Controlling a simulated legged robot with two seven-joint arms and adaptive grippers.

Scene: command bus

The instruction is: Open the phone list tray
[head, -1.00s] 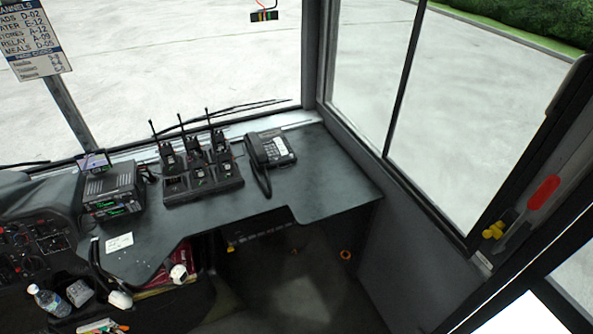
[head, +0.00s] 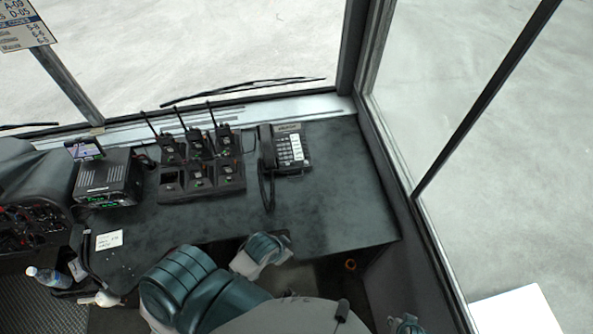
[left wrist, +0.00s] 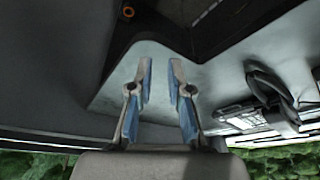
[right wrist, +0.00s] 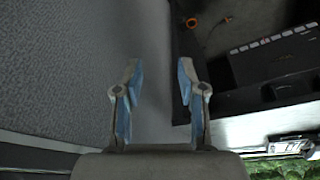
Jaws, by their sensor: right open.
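The black desk phone (head: 289,151) stands on the right part of the dark desk, its handset on its left side with the cord hanging towards the front. It also shows in the left wrist view (left wrist: 240,119), at the right. I cannot make out a separate phone list tray. In the left wrist view my left gripper (left wrist: 160,62) is partly open and empty, over the pale desk surface. In the right wrist view my right gripper (right wrist: 158,68) is open and empty, beside the desk edge. Neither gripper's fingers show in the head view.
A charger rack (head: 203,184) with several radios stands left of the phone, and a radio unit (head: 106,178) further left. A note (head: 109,240) and a bottle (head: 46,277) are at the left. The desk right of the phone is clear. A window wall bounds the right.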

